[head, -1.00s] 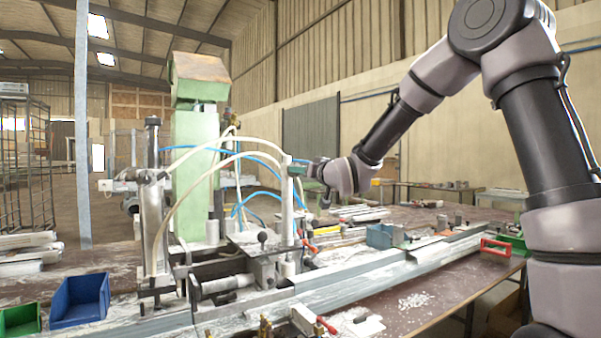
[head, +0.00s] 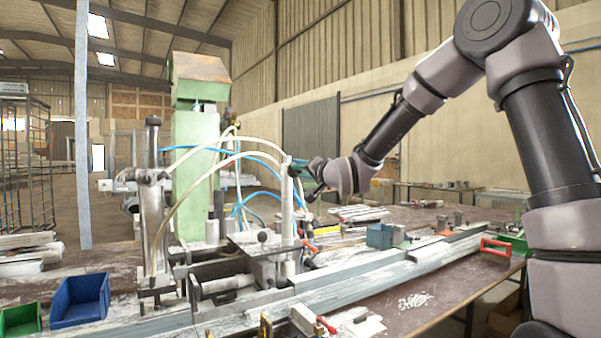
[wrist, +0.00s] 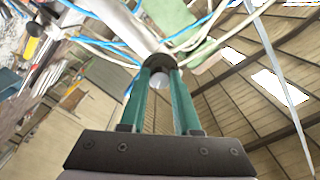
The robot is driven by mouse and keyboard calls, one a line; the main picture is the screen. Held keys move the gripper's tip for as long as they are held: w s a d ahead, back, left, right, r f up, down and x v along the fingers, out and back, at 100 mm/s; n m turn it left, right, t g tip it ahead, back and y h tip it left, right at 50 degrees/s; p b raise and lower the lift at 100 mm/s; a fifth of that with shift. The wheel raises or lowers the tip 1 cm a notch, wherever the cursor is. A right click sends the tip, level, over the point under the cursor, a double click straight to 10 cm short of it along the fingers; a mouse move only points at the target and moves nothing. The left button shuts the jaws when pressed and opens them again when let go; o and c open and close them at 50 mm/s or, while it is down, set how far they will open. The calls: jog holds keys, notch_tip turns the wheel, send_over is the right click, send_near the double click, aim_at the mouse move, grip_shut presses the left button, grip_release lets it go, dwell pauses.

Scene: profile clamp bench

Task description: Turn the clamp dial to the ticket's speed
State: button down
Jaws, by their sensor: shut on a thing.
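My gripper (head: 297,168) is at the upper end of a pale upright cylinder (head: 287,205) on the clamp machine. In the wrist view, the two green fingers of my gripper (wrist: 160,70) are shut on a dark round dial (wrist: 158,60) at the end of the pale cylinder (wrist: 120,20). A pale round part shows between the fingers. The dial's markings cannot be read in either view. I cannot make out a ticket or its speed.
White and blue hoses (head: 190,180) loop close to the cylinder. The green machine column (head: 195,130) stands left of it. Metal profiles (head: 350,282) run along the bench. Blue (head: 80,300) and green (head: 20,320) bins stand at front left.

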dwell(0.4)
jog(key=c, duration=0.6)
grip_release()
jog(key=shift+s, duration=0.1)
jog(key=v, duration=1)
jog(key=shift+s+d, duration=0.25)
jog(key=shift+d, duration=0.05)
